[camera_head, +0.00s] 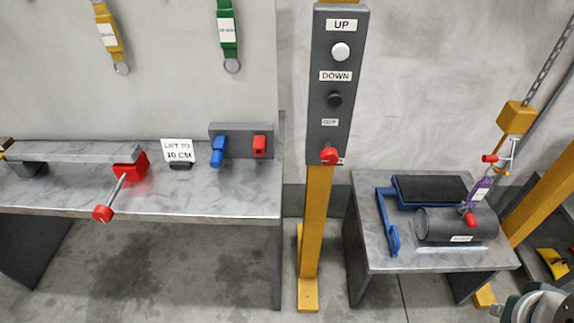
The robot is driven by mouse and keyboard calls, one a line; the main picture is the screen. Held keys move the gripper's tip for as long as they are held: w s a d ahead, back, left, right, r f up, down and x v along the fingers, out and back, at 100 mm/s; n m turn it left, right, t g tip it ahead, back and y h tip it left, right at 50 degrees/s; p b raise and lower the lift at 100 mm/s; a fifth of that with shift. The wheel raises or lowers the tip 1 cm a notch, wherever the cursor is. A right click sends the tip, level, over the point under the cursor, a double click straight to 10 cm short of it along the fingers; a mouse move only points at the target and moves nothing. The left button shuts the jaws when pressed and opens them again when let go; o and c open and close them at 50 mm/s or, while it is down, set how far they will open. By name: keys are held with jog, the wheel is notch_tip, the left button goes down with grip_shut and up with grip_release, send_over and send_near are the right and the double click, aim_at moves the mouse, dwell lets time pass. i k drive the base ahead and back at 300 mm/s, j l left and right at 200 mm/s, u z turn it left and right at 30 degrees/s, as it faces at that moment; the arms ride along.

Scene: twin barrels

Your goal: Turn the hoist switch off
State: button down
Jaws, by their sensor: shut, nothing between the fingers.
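The hoist control box (318,90) is a tall grey panel on a yellow post (313,230), in the middle of the head view. It carries a white button (340,52) under the label UP and a black button (335,99) under the label DOWN. The red switch knob (329,155) is near the bottom of the panel. A small label (329,122) above it is too blurred to read surely, and another label beside it is partly hidden. I cannot tell the switch's setting. My gripper's fingers are not in view; part of my arm shows at bottom right.
A left bench (210,203) holds a red clamp (131,168) with a protruding handle and a grey block (240,140) with blue and red parts. A right table (400,262) holds a dark cylinder (450,225) below a hoist chain (549,58) and hook. The floor before the post looks clear.

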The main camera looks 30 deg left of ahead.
aim_at(329, 155)
jog(key=u, duration=1.2)
